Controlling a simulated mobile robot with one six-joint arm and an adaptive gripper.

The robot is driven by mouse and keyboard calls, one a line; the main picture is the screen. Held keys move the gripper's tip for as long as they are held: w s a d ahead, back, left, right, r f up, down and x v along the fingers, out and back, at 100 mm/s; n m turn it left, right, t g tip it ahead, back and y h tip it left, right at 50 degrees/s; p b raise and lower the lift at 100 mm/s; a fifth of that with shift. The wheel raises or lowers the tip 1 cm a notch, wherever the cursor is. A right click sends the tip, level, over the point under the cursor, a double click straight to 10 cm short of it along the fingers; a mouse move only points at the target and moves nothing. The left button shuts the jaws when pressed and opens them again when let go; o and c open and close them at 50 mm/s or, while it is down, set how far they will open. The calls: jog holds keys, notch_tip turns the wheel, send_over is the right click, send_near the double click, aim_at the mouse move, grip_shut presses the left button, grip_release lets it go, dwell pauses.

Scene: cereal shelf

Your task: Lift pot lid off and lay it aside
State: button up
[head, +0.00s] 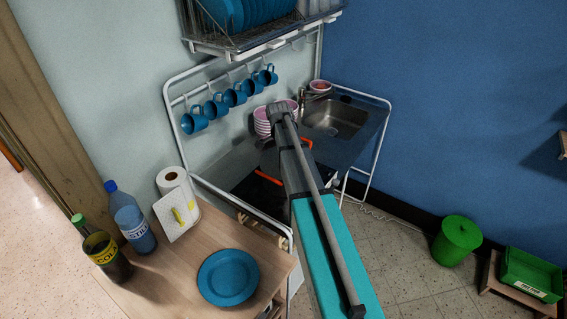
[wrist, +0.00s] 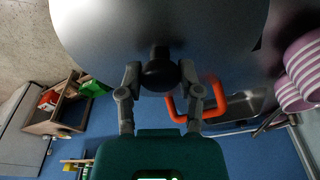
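The large grey metal lid (wrist: 100,35) with a black knob (wrist: 160,72) fills the top of the wrist view. My gripper (wrist: 160,75) has one finger on each side of the knob and looks closed against it. The pot shows in the head view mainly by its orange handles (head: 268,178), beside my arm. One orange handle also shows in the wrist view (wrist: 196,112). My arm hides the lid, most of the pot and my fingertips in the head view. I cannot tell whether the lid rests on the pot or is raised.
Stacked pink-striped bowls (head: 262,122) stand close behind the pot, with the sink (head: 335,118) to the right. Blue mugs (head: 235,95) hang above. A wooden table (head: 165,288) in front holds a blue plate (head: 228,277), paper towels (head: 178,203) and bottles, with some bare top.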

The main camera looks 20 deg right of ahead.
grip_shut()
jog(key=shift+r, duration=0.25)
jog(key=shift+r+p, duration=0.75)
jog(key=shift+p, duration=0.25)
jog(key=s+d+r+p, duration=0.2)
jog(key=s+r+p, duration=0.3)
jog(key=s, duration=0.1)
jog(key=s+d+r+p, duration=0.3)
jog(key=s+r+p, duration=0.3)
jog(key=s, duration=0.1)
jog(key=shift+d, duration=0.35)
